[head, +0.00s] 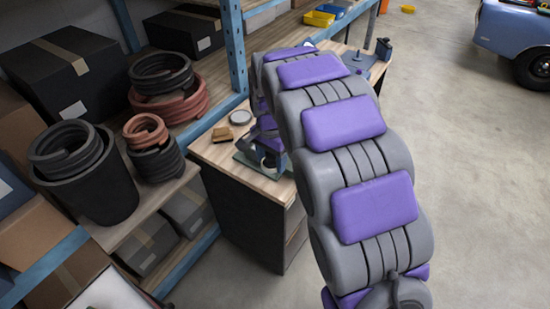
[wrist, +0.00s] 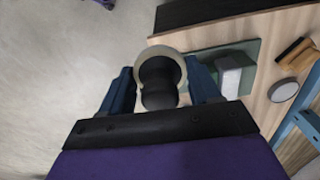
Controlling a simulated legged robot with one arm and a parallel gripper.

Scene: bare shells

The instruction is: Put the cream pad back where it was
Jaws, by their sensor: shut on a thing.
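The cream pad (wrist: 159,50) shows in the wrist view as a pale round rim behind a dark rounded knob (wrist: 159,82). My gripper (wrist: 160,88) has its blue fingers on either side of the knob and is shut on the pad by it. In the head view my gripper (head: 268,150) is low over the near end of the wooden bench, and the pad cannot be made out there. A green mat (wrist: 245,50) with a pale grey block (wrist: 229,74) lies right of the pad. The gap beneath the pad cannot be judged.
A wooden brush-like block (head: 222,134) and a round grey tin (head: 240,117) lie on the bench (head: 213,152) left of my gripper. Blue-framed shelving (head: 235,45) with hose coils stands at left. Open concrete floor is at right.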

